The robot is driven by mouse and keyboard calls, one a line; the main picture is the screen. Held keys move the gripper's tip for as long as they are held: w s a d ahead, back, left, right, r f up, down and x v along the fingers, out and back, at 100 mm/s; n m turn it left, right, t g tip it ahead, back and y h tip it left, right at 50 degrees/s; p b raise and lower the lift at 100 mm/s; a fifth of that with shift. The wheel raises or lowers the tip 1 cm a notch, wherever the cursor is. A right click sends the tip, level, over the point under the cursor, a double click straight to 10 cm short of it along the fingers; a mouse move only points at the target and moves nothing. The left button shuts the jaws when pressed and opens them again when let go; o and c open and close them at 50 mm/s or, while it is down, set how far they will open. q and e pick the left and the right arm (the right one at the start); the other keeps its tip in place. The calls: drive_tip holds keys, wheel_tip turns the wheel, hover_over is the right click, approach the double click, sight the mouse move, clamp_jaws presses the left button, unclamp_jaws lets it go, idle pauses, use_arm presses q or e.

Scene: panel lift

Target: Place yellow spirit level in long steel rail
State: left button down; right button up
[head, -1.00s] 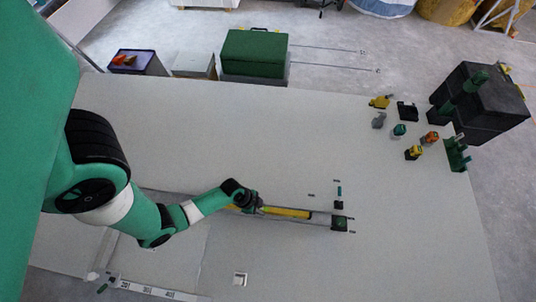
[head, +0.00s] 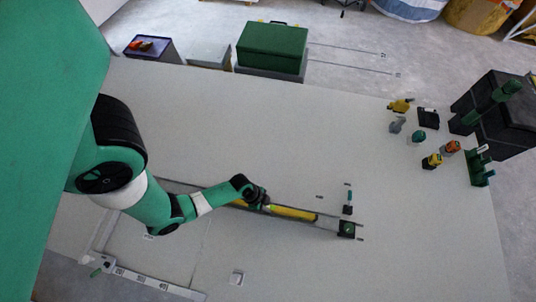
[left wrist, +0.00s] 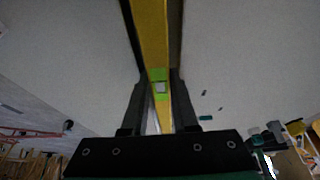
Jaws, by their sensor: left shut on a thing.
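The yellow spirit level (head: 292,212) lies lengthwise over the long steel rail (head: 328,222), roughly in line with it. My left gripper (head: 262,204) is shut on the level near its middle. In the left wrist view the level (left wrist: 151,30) runs between the two fingers (left wrist: 158,88), with a green-framed vial at the grip. Dark strips of the rail (left wrist: 177,35) show along the level's sides. I cannot tell whether the level rests fully inside the rail or just above it. My right gripper is not in view.
A dark green block (head: 347,229) sits at the rail's right end. Several small tools and holders, including a yellow one (head: 400,106), stand at the table's right side near a black case (head: 490,115). A green toolbox (head: 272,46) stands beyond the far edge. The table's middle is clear.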

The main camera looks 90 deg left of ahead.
use_arm(q)
drive_tip(key=shift+f, duration=0.3)
drive_tip(key=c, duration=0.7)
unclamp_jaws()
drive_tip(key=shift+r, duration=0.4)
drive_tip(key=p+v, duration=1.2)
drive_tip(key=p, duration=0.1)
drive_tip(key=shift+r, duration=0.3)
